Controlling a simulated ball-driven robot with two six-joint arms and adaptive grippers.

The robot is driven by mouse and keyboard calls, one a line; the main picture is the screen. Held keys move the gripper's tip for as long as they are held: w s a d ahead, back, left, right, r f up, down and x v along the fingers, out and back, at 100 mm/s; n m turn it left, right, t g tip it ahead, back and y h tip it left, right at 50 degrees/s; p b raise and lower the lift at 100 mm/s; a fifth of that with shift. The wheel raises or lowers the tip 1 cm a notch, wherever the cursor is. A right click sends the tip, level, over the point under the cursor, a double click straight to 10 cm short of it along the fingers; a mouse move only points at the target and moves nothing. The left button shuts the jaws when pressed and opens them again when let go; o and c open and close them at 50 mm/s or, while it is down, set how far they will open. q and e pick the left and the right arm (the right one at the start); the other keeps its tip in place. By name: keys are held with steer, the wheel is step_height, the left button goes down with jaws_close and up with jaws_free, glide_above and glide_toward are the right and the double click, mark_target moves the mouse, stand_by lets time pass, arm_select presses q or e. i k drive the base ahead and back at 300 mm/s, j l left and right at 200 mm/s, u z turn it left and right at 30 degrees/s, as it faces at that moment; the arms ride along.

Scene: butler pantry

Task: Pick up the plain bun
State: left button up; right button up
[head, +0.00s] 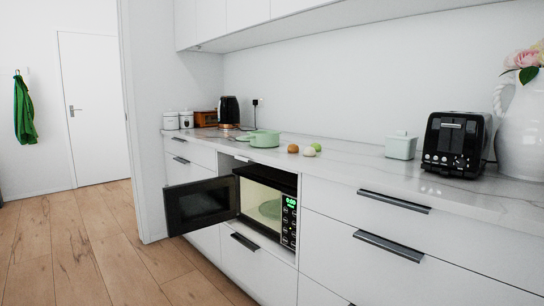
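Several small round items sit close together on the marble counter. One is a pale, cream-coloured bun-like item (309,151). Left of it is a brown, bun-like item (293,149). A green round item (316,147) is just behind and right of the pale one. They are small in the view, and I cannot tell for certain which is the plain bun; the pale one looks plain. Neither of my grippers is in view.
The counter (350,170) has free room around the round items.

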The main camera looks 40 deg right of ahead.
mark_target(308, 151)
steer(key=i+l+z, duration=0.15)
steer(key=i+z, duration=0.15)
steer(key=i, duration=1.05)
steer(key=i+j+z, duration=0.15)
steer(key=i+z, duration=0.15)
steer(key=i, duration=1.05)
steer(key=i+z, duration=0.35)
steer(key=i+j+z, duration=0.2)
steer(key=i+z, duration=0.15)
steer(key=i, duration=0.15)
steer(key=i+j+z, duration=0.3)
steer(key=i, duration=0.1)
